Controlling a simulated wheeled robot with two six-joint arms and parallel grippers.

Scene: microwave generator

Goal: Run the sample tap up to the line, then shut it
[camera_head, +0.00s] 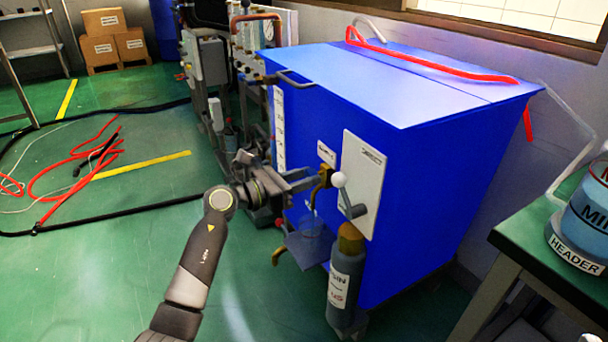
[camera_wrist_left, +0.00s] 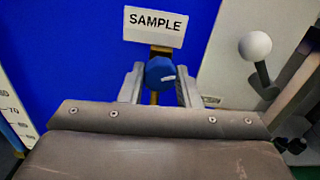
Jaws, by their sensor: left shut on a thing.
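The sample tap (camera_head: 324,178) is a brass fitting on the front of the blue tank, below a SAMPLE label that shows in the wrist view (camera_wrist_left: 154,27). Its blue knob (camera_wrist_left: 160,73) sits between my left gripper's fingers. My left gripper (camera_head: 318,181) is shut on the knob; it also shows in the left wrist view (camera_wrist_left: 160,88). A clear vessel (camera_head: 312,226) stands on a small bracket below the tap. Its fill line and water level are too small to make out. My right gripper is not in view.
A white-knobbed lever (camera_head: 338,180) on a pale plate (camera_head: 362,180) sits just right of the tap. A cylinder (camera_head: 345,285) stands below. A green table (camera_head: 540,245) bears a header container (camera_head: 585,225). Hoses (camera_head: 75,170) lie on the floor at left.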

